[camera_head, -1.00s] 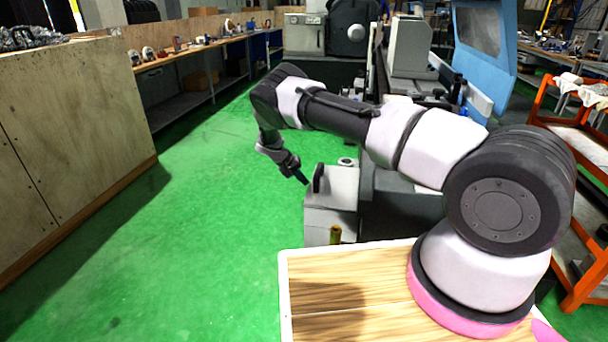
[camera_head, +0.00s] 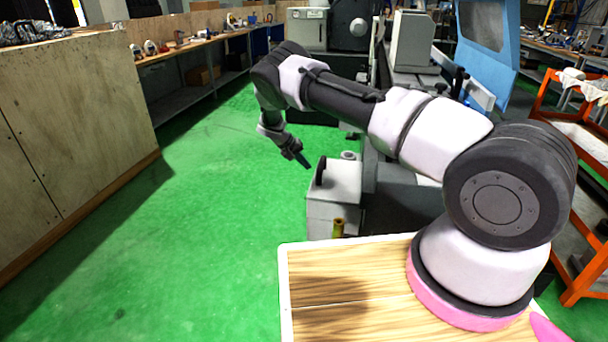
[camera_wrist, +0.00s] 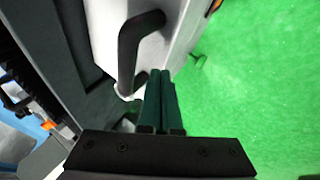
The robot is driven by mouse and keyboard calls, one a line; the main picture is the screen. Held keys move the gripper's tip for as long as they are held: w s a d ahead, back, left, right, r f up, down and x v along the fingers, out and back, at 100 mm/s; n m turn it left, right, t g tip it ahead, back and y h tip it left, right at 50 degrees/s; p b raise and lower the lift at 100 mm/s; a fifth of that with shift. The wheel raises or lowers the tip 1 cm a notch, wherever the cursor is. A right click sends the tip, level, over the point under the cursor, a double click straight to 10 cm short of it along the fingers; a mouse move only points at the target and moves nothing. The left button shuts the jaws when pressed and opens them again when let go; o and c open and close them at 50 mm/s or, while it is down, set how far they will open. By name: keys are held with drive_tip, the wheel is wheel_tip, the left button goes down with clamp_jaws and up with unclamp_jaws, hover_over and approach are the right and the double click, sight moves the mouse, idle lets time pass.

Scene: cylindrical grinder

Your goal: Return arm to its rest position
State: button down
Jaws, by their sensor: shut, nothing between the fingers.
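My gripper (camera_head: 303,161) is at the end of my arm, which reaches out to the left and hangs down at its end. It is beside the upper left edge of a light grey box with a black handle (camera_head: 320,172). In the wrist view the two dark fingers (camera_wrist: 161,78) are together with nothing between them. The black handle (camera_wrist: 128,55) on the light grey box (camera_wrist: 175,30) shows just left of the fingertips. I cannot tell whether the fingers touch the box; in the wrist view they overlap its edge.
The grinding machine (camera_head: 415,45) stands behind my arm. A wooden cabinet (camera_head: 75,130) is at the left and a long workbench (camera_head: 205,45) at the back left. An orange cart (camera_head: 570,130) is at the right. The green floor (camera_head: 205,230) left of my gripper is clear.

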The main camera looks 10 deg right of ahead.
drive_tip(key=a+r, duration=0.5)
drive_tip(key=a, duration=0.2)
drive_tip(key=s+d+r+m+y, duration=0.15)
drive_tip(key=d+r, duration=0.25)
drive_tip(key=r, duration=0.6)
drive_tip(key=s+d+r+m+y, duration=0.1)
drive_tip(key=d+r+y, duration=0.15)
drive_tip(key=r, duration=0.65)
drive_tip(key=s+d+r+m+y, duration=0.1)
drive_tip(key=s+d+r, duration=0.35)
drive_tip(key=r, duration=0.45)
drive_tip(key=s+d+r+y, duration=0.1)
drive_tip(key=s+d+r, duration=0.35)
drive_tip(key=r, duration=0.45)
drive_tip(key=s+d+r+t+y, duration=0.1)
drive_tip(key=s+d+r, duration=0.1)
drive_tip(key=s+r, duration=0.45)
drive_tip(key=s+d+r+t+y, duration=0.15)
drive_tip(key=s+r, duration=0.25)
drive_tip(key=s, duration=0.5)
drive_tip(key=s+d+t, duration=0.1)
drive_tip(key=s+t, duration=0.1)
drive_tip(key=s, duration=1.5)
drive_tip(key=shift+s+d, duration=0.2)
drive_tip(key=shift+s, duration=0.2)
drive_tip(key=shift+t, duration=0.25)
